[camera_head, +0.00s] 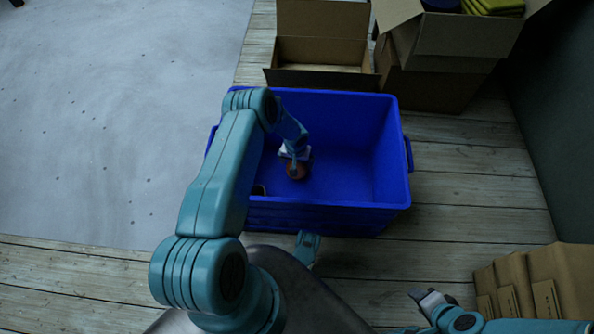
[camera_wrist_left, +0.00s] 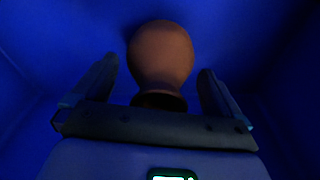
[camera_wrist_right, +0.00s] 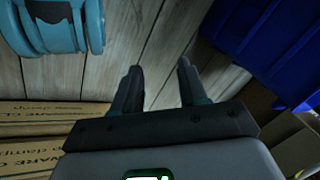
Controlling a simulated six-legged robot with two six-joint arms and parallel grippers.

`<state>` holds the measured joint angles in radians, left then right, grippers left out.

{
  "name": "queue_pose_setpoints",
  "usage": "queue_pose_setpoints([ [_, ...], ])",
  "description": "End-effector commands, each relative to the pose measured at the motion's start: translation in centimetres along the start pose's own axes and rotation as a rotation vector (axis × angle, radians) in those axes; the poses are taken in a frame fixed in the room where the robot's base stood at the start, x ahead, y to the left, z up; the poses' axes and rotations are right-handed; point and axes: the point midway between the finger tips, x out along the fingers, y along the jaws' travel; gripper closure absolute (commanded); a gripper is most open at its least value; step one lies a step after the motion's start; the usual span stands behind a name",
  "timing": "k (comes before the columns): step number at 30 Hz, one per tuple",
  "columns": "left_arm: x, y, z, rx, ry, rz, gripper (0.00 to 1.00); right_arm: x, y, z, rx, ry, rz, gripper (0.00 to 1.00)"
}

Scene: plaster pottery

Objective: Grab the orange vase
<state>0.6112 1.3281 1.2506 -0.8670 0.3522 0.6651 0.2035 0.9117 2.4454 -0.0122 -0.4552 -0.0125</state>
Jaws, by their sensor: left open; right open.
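The orange vase (camera_head: 297,171) is inside the blue bin (camera_head: 392,150), with my left gripper (camera_head: 294,160) right over it and hiding part of it. In the left wrist view the vase (camera_wrist_left: 160,58) looks brownish orange, with a round body and a narrower dark neck toward the gripper. The open fingers of my left gripper (camera_wrist_left: 158,85) stand on both sides of its lower part, with gaps between. My right gripper (camera_head: 430,297) is outside the bin at the lower right. In the right wrist view my right gripper (camera_wrist_right: 160,80) is open and empty above the planks.
A dark round item (camera_head: 259,190) shows in the bin's near left corner, partly hidden by my arm. An open cardboard box (camera_head: 320,50) and a fuller box (camera_head: 440,60) stand behind the bin. Stacked brown packages (camera_head: 540,280) sit at the lower right. Bin walls surround my left gripper.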

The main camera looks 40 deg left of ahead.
Motion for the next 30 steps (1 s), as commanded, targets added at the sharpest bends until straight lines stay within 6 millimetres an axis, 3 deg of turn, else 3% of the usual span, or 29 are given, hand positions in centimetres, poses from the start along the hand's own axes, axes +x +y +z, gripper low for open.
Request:
queue_pose_setpoints([
  [7, 0.1, 0.0, -0.1, 0.000, 0.001, 0.000, 0.00, 0.1, 0.0, -0.2, -0.002, 0.006, 0.000, 0.57],
  [8, 0.1, 0.0, -0.1, 0.000, 0.001, 0.000, 0.06, 0.1, 0.0, -0.2, -0.002, 0.006, 0.000, 0.57],
  [12, 0.1, 0.0, -0.1, 0.000, 0.001, 0.000, 0.52, 0.1, 0.0, -0.1, -0.001, 0.005, 0.000, 0.57],
  [13, 0.1, 0.0, -0.1, 0.000, 0.001, 0.000, 0.59, 0.1, 0.0, -0.1, -0.001, 0.005, 0.000, 0.57],
  [23, -0.4, 0.0, -0.2, 0.000, 0.002, 0.000, 0.59, -0.2, -0.1, -0.1, -0.001, 0.001, 0.000, 0.57],
  [26, -1.4, 0.0, -0.4, 0.000, 0.003, 0.000, 0.59, -0.9, -0.3, 0.1, 0.002, -0.009, 0.000, 0.57],
  [30, -4.3, 0.0, -0.8, 0.001, 0.004, 0.000, 0.59, -2.5, -0.8, 0.8, 0.008, -0.041, 0.001, 0.57],
])
